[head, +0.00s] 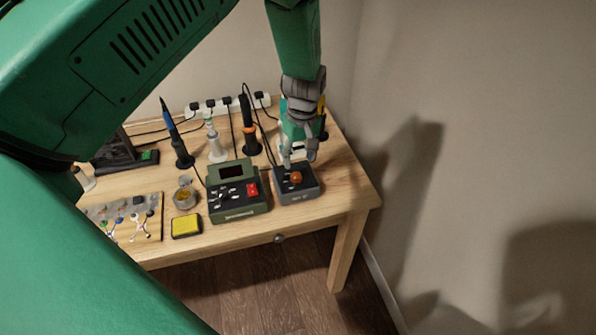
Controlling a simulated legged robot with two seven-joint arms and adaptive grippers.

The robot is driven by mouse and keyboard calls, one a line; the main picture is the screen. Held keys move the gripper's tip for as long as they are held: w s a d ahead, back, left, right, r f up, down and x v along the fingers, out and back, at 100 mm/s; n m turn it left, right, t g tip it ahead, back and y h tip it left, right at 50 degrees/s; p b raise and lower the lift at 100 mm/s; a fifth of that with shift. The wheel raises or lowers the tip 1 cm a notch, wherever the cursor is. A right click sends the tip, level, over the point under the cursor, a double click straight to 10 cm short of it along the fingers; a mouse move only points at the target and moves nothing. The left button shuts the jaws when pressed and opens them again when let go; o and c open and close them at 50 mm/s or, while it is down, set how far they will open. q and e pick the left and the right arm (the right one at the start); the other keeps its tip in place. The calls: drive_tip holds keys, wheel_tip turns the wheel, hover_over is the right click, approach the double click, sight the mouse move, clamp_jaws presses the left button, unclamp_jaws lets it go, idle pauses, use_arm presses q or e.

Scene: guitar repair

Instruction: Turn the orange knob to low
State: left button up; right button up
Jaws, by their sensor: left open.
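The orange knob (296,177) sits on top of a small dark grey box (299,194) near the right end of the wooden table. My left gripper (299,163) points down just above and behind the knob, with its fingers apart. I cannot tell whether a fingertip touches the knob. The knob's setting and any marks around it are too small to read. My right gripper is not in view.
A green station (238,212) with a red switch stands close left of the grey box. Soldering irons in stands (184,160), a yellow sponge (186,226), a small tin (184,197) and a parts board (125,218) fill the left. A power strip (215,106) lies behind.

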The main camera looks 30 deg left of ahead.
sight(297, 175)
use_arm(q)
drive_tip(key=f, duration=0.5)
drive_tip(key=shift+s+a+f, duration=0.15)
drive_tip(key=shift+a+f, duration=0.4)
drive_tip(key=shift+f, duration=0.15)
drive_tip(key=shift+d, duration=0.2)
drive_tip(key=shift+c, duration=0.8)
drive_tip(key=shift+d+r, duration=0.15)
clamp_jaws()
